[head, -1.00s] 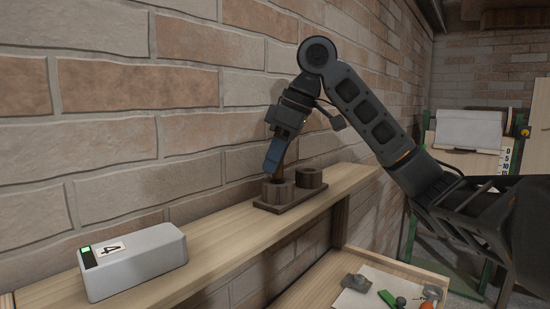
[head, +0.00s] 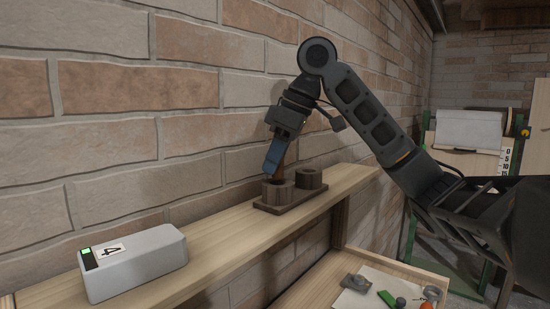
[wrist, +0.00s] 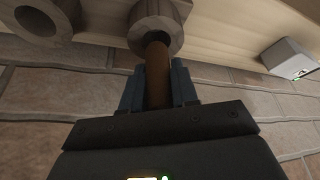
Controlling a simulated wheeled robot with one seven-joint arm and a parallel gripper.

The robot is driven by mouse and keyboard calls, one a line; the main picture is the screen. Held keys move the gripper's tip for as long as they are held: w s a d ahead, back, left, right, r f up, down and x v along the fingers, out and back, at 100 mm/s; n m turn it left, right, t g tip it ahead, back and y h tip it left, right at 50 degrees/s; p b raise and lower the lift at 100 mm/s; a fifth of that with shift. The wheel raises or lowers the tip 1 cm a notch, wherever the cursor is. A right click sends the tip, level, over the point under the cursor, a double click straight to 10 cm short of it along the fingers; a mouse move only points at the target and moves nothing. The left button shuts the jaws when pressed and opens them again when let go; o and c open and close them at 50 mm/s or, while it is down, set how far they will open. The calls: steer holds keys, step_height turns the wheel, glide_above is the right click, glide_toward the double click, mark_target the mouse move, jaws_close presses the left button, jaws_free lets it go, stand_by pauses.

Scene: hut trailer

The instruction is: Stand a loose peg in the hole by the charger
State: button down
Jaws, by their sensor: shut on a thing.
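A dark wooden holder (head: 290,201) on the shelf has two round sockets. The near socket (head: 277,192) is the one closer to the charger, a grey box (head: 140,264) with a green light and a "4" label. The far socket (head: 309,180) looks empty, and its open hole shows in the wrist view (wrist: 38,20). My gripper (head: 272,168) is shut on a brown peg (wrist: 157,72), just above the near socket. In the wrist view the peg's far end meets the hole of the near socket (wrist: 166,15). I cannot tell how deep it sits.
A brick wall (head: 190,90) runs close behind the narrow wooden shelf (head: 225,235). The shelf is clear between charger and holder. A lower wooden surface (head: 300,290) holds a paper sheet and small tools, including a green piece (head: 388,299).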

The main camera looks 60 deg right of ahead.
steer(key=shift+f+b, duration=0.5)
steer(key=shift+f, duration=0.5)
steer(key=shift+r, duration=0.1)
steer(key=shift+r+p, duration=1.1)
steer(key=shift+p, duration=0.1)
